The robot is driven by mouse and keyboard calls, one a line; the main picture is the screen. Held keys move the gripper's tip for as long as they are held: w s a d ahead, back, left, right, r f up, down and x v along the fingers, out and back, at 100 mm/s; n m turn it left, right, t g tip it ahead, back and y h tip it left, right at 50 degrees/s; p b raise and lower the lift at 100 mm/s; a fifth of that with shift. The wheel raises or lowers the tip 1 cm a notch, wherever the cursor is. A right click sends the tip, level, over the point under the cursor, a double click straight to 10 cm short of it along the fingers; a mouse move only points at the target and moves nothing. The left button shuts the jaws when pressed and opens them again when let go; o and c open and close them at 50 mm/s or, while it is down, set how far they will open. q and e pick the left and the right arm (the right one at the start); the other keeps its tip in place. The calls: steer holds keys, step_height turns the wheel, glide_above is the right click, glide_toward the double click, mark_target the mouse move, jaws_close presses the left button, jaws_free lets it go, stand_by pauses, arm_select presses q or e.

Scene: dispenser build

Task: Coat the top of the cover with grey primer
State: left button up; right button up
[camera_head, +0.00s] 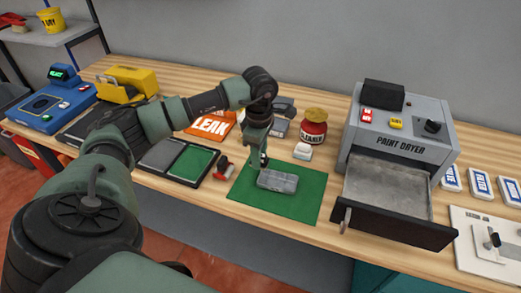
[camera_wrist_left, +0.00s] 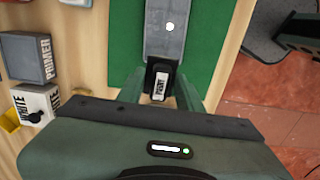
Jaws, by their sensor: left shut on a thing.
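The cover (camera_head: 277,181) is a grey slab lying flat on the green mat (camera_head: 305,200). In the left wrist view the cover (camera_wrist_left: 165,40) has a small bright spot on its top. My left gripper (camera_head: 263,161) points down at the cover's far edge. In the left wrist view, the left gripper (camera_wrist_left: 160,92) is shut on a black paint tool (camera_wrist_left: 160,78) with a white label reading "PAINT". The tool's tip is hidden, so I cannot tell whether it touches the cover. My right gripper is out of view.
A paint dryer (camera_head: 410,143) with its drawer (camera_head: 385,192) pulled out stands right of the mat. A red-labelled cleaner jar (camera_head: 314,130) stands behind the mat. A grey primer box (camera_wrist_left: 27,57) and a white box (camera_wrist_left: 35,103) show in the wrist view. A black tray (camera_head: 180,160) lies left.

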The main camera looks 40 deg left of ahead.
arm_select(q)
steer(key=shift+a+r+p, duration=0.2)
steer(key=shift+r+p, duration=0.25)
steer(key=shift+r, duration=0.5)
steer(key=shift+d+r+p, duration=0.1)
steer(key=shift+r+p, duration=0.3)
steer(key=shift+r, duration=0.35)
